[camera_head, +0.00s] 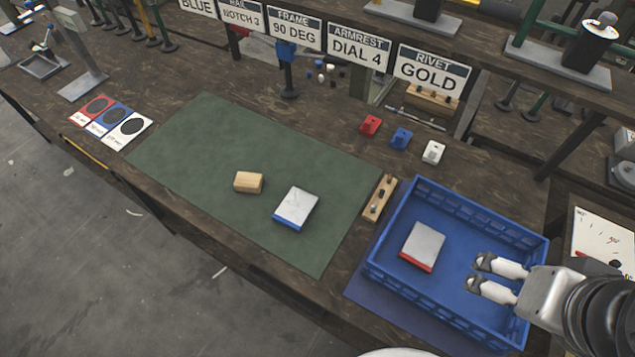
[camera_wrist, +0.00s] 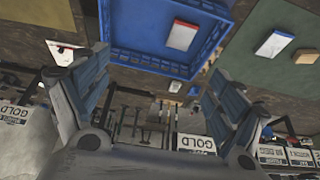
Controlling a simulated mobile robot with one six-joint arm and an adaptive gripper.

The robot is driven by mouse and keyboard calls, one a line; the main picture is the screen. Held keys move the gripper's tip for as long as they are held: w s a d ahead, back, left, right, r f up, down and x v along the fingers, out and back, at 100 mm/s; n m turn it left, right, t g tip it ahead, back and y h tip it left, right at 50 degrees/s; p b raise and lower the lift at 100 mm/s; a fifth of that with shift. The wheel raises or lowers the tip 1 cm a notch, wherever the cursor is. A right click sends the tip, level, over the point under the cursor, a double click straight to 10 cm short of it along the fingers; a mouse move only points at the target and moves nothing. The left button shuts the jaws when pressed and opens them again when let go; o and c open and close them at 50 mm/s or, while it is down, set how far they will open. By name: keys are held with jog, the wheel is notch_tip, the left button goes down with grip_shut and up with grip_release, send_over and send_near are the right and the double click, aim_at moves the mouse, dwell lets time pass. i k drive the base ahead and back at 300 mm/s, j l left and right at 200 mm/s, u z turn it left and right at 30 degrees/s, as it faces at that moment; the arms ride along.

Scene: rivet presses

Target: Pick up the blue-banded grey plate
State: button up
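The blue-banded grey plate (camera_head: 295,207) lies on the green mat (camera_head: 215,130), near the mat's right part. It also shows in the wrist view (camera_wrist: 273,44) at the upper right. My gripper (camera_head: 482,274) is over the blue crate's right part, well to the right of the plate. In the wrist view my gripper's two fingers (camera_wrist: 150,90) are wide apart with nothing between them. A similar grey plate with a red band (camera_head: 423,247) lies in the blue crate (camera_head: 460,203), left of my gripper.
A wooden block (camera_head: 248,182) lies left of the blue-banded plate. Red (camera_head: 370,125), blue (camera_head: 401,138) and white (camera_head: 433,152) small parts sit behind. Signs (camera_head: 430,70) hang at the back. The mat's left part is clear.

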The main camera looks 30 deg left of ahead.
aim_at(296, 208)
jog(key=u, duration=1.65)
jog(key=i+j+z, duration=0.1)
jog(key=j, duration=0.25)
jog(key=i+j+z, duration=0.15)
jog(key=j, duration=0.25)
jog(key=i+j+z, duration=0.1)
jog(key=i+j, duration=0.15)
jog(key=j, duration=0.15)
jog(key=i+j+z, duration=0.15)
jog(key=j, duration=0.25)
jog(key=i+j+z, duration=0.1)
jog(key=j, duration=0.35)
